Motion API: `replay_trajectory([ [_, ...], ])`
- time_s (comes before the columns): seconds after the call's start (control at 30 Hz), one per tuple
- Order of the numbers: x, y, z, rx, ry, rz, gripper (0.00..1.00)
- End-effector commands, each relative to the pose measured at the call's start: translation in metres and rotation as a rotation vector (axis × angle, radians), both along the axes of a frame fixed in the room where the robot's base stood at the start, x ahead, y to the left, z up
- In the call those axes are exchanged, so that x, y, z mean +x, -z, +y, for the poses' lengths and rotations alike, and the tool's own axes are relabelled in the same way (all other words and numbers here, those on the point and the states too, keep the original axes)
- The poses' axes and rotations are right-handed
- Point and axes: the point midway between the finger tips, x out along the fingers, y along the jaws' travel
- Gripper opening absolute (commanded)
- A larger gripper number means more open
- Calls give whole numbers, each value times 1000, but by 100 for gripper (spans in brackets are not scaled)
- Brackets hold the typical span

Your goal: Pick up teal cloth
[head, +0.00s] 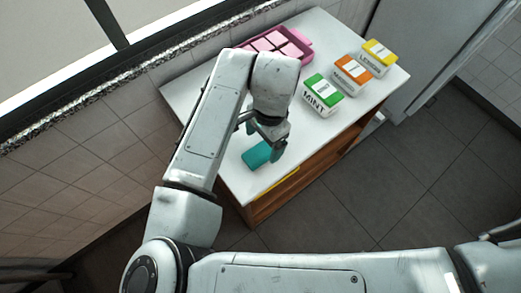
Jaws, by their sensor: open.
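The teal cloth (256,156) lies on the white top of the counter, near its front left end. It looks like a small folded block. My gripper (264,142) is open just above and beside the cloth, pointing down. One finger shows at the right of the cloth. My arm hides part of the area around it, and I cannot tell whether the fingers touch the cloth.
The white counter (330,28) has a wooden base. A pink tray (308,50) with pink pieces stands at the back. Green (323,93), orange (352,73) and yellow (379,56) labelled boxes stand along the right. A tiled wall (90,165) is on the left.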

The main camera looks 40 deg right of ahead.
Motion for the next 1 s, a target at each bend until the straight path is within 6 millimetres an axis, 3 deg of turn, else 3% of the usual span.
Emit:
replay_trajectory([
  [0.4,4,48,3,-1,0,1,89],
  [0.7,4,52,4,-1,0,-1,88],
  [1.0,4,52,4,-1,0,-1,60],
])
